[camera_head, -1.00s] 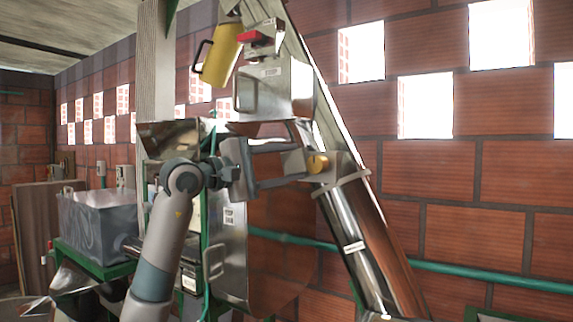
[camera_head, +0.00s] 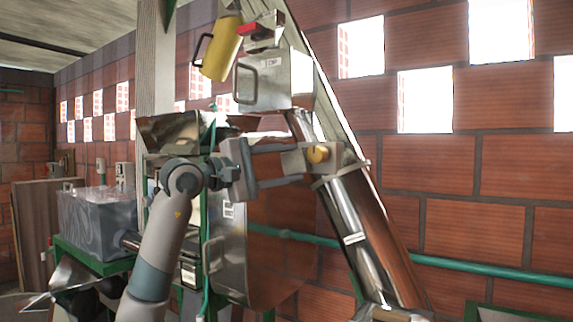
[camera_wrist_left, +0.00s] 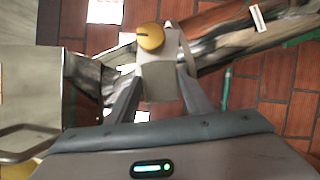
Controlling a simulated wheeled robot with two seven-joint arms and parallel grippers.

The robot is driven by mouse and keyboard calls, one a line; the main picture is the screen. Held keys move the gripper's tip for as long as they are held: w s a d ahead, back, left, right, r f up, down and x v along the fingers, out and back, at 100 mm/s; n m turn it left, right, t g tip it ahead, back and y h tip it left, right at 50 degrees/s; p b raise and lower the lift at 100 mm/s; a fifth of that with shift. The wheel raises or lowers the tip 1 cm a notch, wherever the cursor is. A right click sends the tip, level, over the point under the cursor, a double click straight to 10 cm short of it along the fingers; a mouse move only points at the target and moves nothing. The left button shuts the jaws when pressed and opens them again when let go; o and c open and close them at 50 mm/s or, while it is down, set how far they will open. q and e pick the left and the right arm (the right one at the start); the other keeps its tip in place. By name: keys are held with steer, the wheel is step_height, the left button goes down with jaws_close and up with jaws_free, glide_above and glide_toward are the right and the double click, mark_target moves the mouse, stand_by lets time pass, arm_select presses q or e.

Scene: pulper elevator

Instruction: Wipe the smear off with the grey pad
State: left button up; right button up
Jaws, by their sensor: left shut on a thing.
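My left gripper (camera_head: 290,164) reaches in from the left, its two fingers shut on a pale grey-beige block (camera_head: 293,159). In the left wrist view the block (camera_wrist_left: 160,82) sits between the fingertips. A round yellow knob (camera_head: 317,154) shows at the block's far end; I cannot tell if it belongs to the block. I cannot tell if this block is the grey pad. The block is in front of or against the sloping metal tube (camera_head: 352,238); contact is unclear. No smear can be made out for certain. My right gripper is not in view.
A metal box with a handle (camera_head: 272,80) and a yellow jug (camera_head: 221,48) stand above the gripper. A steel panel (camera_head: 228,258) is below it. A grey tank (camera_head: 95,222) is at the left. A green pipe (camera_head: 470,268) runs along the brick wall.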

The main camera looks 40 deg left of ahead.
arm_select(q)
steer(key=shift+r+p, duration=0.8)
steer(key=shift+r, duration=0.35)
steer(key=shift+f, duration=0.15)
steer(key=shift+f+b, duration=1.05)
steer(key=shift+r, duration=0.1)
steer(key=shift+r+p, duration=0.95)
steer(key=shift+r, duration=0.15)
steer(key=shift+f, duration=0.1)
steer(key=shift+f+b, duration=0.55)
steer(key=shift+b, duration=0.1)
steer(key=shift+s, duration=0.1)
